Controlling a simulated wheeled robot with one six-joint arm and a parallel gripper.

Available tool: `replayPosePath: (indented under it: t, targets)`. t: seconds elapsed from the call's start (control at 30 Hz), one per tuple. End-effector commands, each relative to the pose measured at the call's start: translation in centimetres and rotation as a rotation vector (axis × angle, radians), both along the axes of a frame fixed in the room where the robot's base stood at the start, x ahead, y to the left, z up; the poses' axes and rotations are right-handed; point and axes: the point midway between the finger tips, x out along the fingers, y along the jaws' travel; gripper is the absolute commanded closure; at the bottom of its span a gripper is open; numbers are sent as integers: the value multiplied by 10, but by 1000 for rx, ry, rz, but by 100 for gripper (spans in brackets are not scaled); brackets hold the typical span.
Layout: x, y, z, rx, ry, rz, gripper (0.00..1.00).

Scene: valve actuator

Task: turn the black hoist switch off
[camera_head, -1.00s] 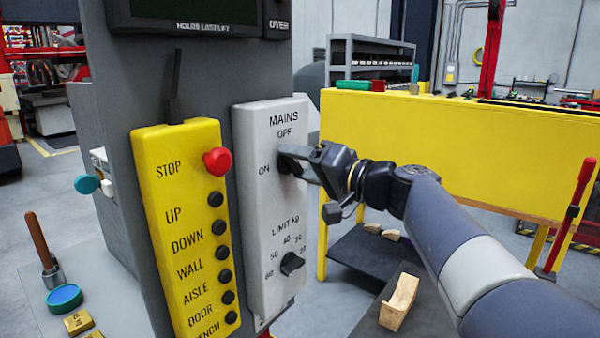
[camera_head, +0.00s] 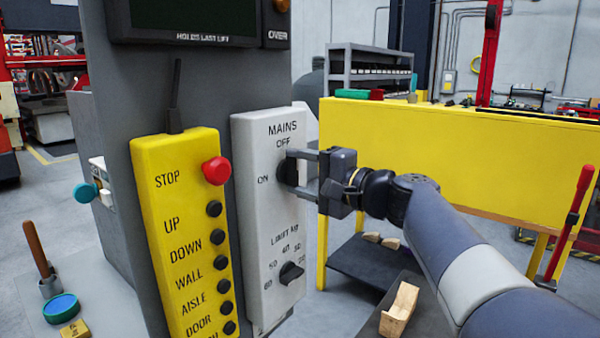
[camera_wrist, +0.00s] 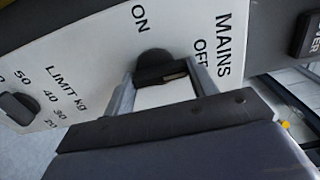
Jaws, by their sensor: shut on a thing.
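The black hoist switch (camera_head: 286,168) is the knob marked MAINS on the pale grey panel (camera_head: 257,215), with OFF printed above it and ON to its left. My gripper (camera_head: 293,171) reaches in from the right, one finger above the other, shut on the switch. In the wrist view, the switch (camera_wrist: 157,65) sits between my two fingertips. A pale end of its grip faces the OFF side there. My fingers partly hide it, so its exact setting is hard to read.
A black LIMIT kg knob (camera_head: 291,274) sits lower on the same panel. A yellow button box (camera_head: 185,235) with a red STOP button (camera_head: 216,171) is close on the left. A yellow bench (camera_head: 460,155) stands behind my arm.

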Motion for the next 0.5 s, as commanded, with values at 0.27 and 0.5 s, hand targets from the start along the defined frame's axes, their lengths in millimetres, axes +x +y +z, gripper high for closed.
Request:
replayPosePath:
  t: [0.27,0.5]
  targets:
    - [0,0,-1,6,9,0,68]
    - [0,0,-1,5,8,0,41]
